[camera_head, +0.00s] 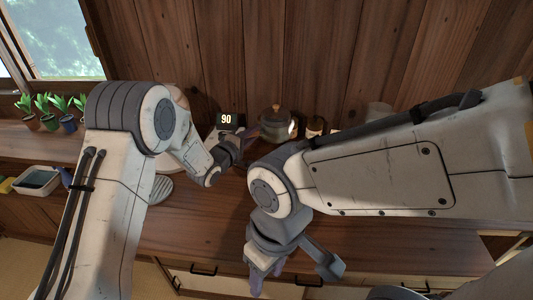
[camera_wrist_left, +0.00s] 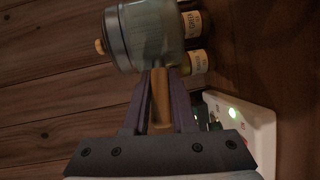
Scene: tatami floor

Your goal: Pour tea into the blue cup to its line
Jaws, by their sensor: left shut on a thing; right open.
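The teapot (camera_head: 276,124), a rounded grey-green pot with a lid and knob, stands at the back of the counter against the wooden wall. Its body (camera_wrist_left: 150,35) and wooden handle (camera_wrist_left: 160,100) show in the left wrist view. My left gripper (camera_head: 250,136) is shut on that handle, its purple-grey fingers on either side of it (camera_wrist_left: 160,88). My right gripper (camera_head: 293,270) is open and empty over the counter's front edge. I cannot make out the blue cup in either view; my arms cover much of the counter.
A device with a display reading 90 (camera_head: 226,119) stands left of the teapot. Small labelled jars (camera_head: 315,127) stand to its right. Potted plants (camera_head: 45,115) and a grey tray (camera_head: 38,181) are at the left. The counter's front right (camera_head: 420,245) is clear.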

